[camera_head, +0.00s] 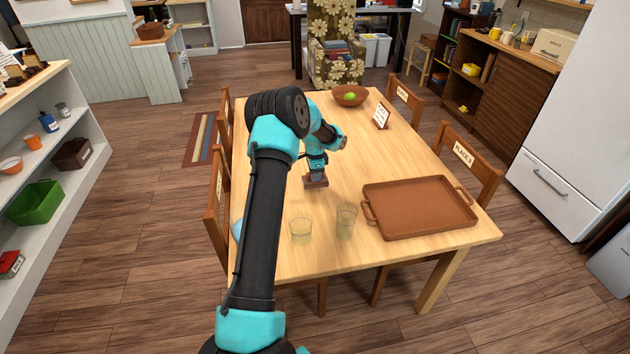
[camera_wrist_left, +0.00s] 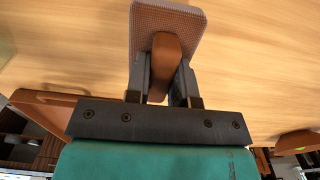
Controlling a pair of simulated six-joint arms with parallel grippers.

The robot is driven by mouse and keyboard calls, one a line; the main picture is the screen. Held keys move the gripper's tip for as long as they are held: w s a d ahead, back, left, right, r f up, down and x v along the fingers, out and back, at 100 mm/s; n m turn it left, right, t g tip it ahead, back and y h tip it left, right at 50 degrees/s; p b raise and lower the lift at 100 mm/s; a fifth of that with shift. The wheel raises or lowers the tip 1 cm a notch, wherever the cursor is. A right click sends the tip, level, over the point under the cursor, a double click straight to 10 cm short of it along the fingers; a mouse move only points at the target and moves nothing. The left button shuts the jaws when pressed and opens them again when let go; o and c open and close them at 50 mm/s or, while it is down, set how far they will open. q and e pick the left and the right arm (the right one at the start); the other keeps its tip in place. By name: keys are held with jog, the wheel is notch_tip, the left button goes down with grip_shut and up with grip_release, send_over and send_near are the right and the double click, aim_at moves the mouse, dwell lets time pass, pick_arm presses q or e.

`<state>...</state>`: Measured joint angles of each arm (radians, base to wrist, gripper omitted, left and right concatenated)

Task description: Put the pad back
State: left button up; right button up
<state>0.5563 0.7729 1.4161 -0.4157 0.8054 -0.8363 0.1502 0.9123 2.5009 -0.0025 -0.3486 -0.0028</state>
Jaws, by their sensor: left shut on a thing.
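The pad (camera_wrist_left: 185,18) is a flat, pinkish-brown rectangle with a rounded brown handle (camera_wrist_left: 166,58) on its back. My left gripper (camera_wrist_left: 163,88) is shut on the handle, with one finger on each side. In the head view the pad (camera_head: 316,183) is at the left-middle of the wooden table, below my left gripper (camera_head: 316,170). I cannot tell whether it touches the tabletop or hangs just above it. My right gripper is not in view.
A brown tray (camera_head: 420,236) lies at the table's near right. Two clear glasses (camera_head: 301,229) (camera_head: 346,222) stand at the near edge. A bowl (camera_head: 350,101) with a green fruit and a small sign (camera_head: 381,115) are at the far end. Chairs surround the table.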

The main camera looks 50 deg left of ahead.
pick_arm(q)
jog(key=shift+f, duration=1.55)
jog(key=o, duration=0.9)
jog(key=shift+f, duration=0.1)
notch_tip(320, 180, up, 12)
jog(key=shift+r, duration=0.15)
